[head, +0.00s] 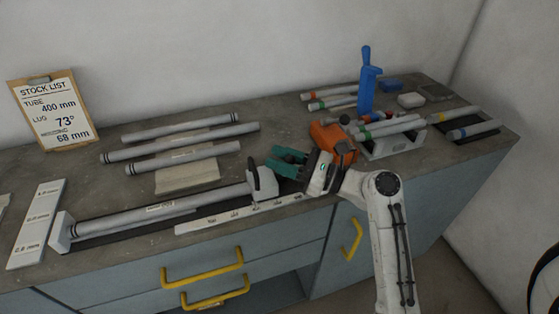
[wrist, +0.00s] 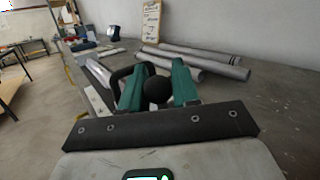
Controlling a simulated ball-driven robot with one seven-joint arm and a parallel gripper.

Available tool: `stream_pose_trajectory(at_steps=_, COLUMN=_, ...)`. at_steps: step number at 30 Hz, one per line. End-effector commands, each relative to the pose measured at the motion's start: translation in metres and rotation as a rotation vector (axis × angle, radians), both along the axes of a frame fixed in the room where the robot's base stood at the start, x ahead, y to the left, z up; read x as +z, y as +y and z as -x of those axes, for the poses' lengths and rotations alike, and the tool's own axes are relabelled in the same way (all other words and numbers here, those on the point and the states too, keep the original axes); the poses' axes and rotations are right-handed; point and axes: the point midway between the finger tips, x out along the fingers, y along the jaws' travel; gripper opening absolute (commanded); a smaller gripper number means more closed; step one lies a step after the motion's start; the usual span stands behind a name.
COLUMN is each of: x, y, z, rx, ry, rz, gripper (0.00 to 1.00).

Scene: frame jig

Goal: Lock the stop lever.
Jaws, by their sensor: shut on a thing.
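My gripper (head: 284,163) has teal fingers and is low over the right end of the jig, just right of the sliding stop (head: 262,182). In the wrist view, the fingers (wrist: 158,82) are shut around a round black knob (wrist: 157,91), which looks like the end of the stop lever. A black bent part shows just left of the knob. The lever's own angle cannot be told from the head view, where the fingers hide it. A grey tube (head: 160,209) lies in the jig between the white end block (head: 61,231) and the stop.
A white scale strip (head: 235,217) runs along the jig's front. Loose tubes (head: 180,131) lie behind it, near a folded cloth (head: 187,177). An orange tool (head: 333,140), a blue upright tool (head: 367,88) and a tube rack (head: 393,145) stand right of my gripper. The stock list (head: 52,108) leans at left.

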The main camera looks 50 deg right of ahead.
Motion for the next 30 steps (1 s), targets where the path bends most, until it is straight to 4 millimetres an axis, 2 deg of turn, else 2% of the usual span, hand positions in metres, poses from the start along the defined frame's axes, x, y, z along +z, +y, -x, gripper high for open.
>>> stream_pose_trajectory(at_steps=1, x=-0.008, y=0.002, z=0.002, rx=0.002, ry=-0.036, rz=0.022, gripper=0.00)
stream_pose_trajectory(at_steps=7, x=-0.004, y=0.005, z=0.008, rx=0.000, ry=-0.125, rz=0.086, gripper=0.00)
stream_pose_trajectory(at_steps=18, x=-0.002, y=0.006, z=0.009, rx=-0.002, ry=-0.138, rz=0.095, gripper=0.00)
stream_pose_trajectory(at_steps=19, x=-0.002, y=0.006, z=0.009, rx=-0.002, ry=-0.138, rz=0.095, gripper=0.33)
stream_pose_trajectory(at_steps=21, x=-0.002, y=0.006, z=0.009, rx=-0.002, ry=-0.137, rz=0.094, gripper=0.37)
stream_pose_trajectory(at_steps=30, x=-0.003, y=0.004, z=0.013, rx=-0.003, ry=-0.137, rz=0.093, gripper=0.37)
